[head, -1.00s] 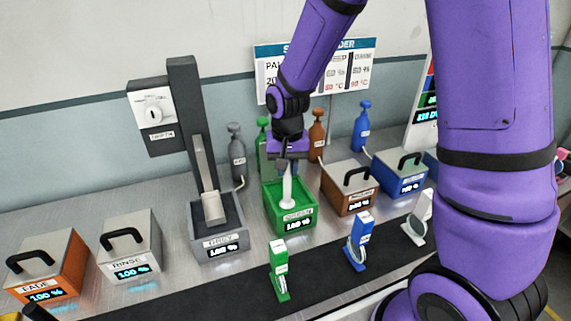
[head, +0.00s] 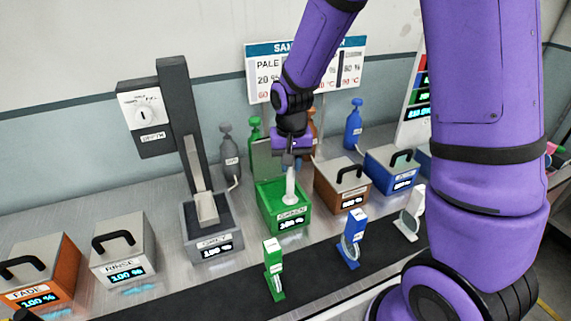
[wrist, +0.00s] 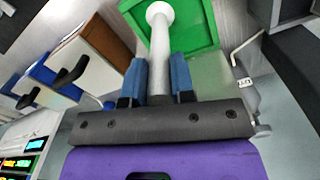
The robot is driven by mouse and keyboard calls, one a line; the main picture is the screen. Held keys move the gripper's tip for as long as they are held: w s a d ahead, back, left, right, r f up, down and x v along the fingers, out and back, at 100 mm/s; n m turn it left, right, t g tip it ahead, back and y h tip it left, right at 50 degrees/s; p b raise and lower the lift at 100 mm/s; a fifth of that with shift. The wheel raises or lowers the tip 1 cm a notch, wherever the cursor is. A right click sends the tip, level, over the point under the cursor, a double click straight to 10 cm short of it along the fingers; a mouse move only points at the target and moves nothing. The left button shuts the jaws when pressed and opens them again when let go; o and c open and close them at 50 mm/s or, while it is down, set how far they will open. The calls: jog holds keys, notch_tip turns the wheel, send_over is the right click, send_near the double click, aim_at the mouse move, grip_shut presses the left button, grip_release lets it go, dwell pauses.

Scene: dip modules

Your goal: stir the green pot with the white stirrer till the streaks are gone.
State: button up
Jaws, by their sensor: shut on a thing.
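The green pot (head: 268,218) stands open in the middle of the bench, with a "GREEN" label and a lit "100 %" display on its front. Its lid (head: 266,160) stands raised at the back. The white stirrer (head: 291,186) is upright with its lower end inside the pot, and it also shows in the wrist view (wrist: 158,50). My gripper (wrist: 158,80) is shut on the stirrer's shaft with its blue fingers, above the pot. In the head view my gripper (head: 290,160) hangs over the pot. Streaks in the pot are too small to tell.
The open grey pot (head: 212,243) with its tall dipping post (head: 176,110) stands left of the green pot. A lidded brown pot (head: 340,188) and a blue pot (head: 393,170) stand right. Small green (head: 273,268) and blue (head: 352,238) stands are on the dark front strip.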

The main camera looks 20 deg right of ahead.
dwell(0.4)
notch_tip(320, 180, up, 10)
jog(key=w+a, duration=0.1)
jog(key=w, duration=0.1)
jog(key=shift+w+a+f, duration=0.2)
jog(key=shift+w+f, duration=0.05)
dwell(1.4)
dwell(1.0)
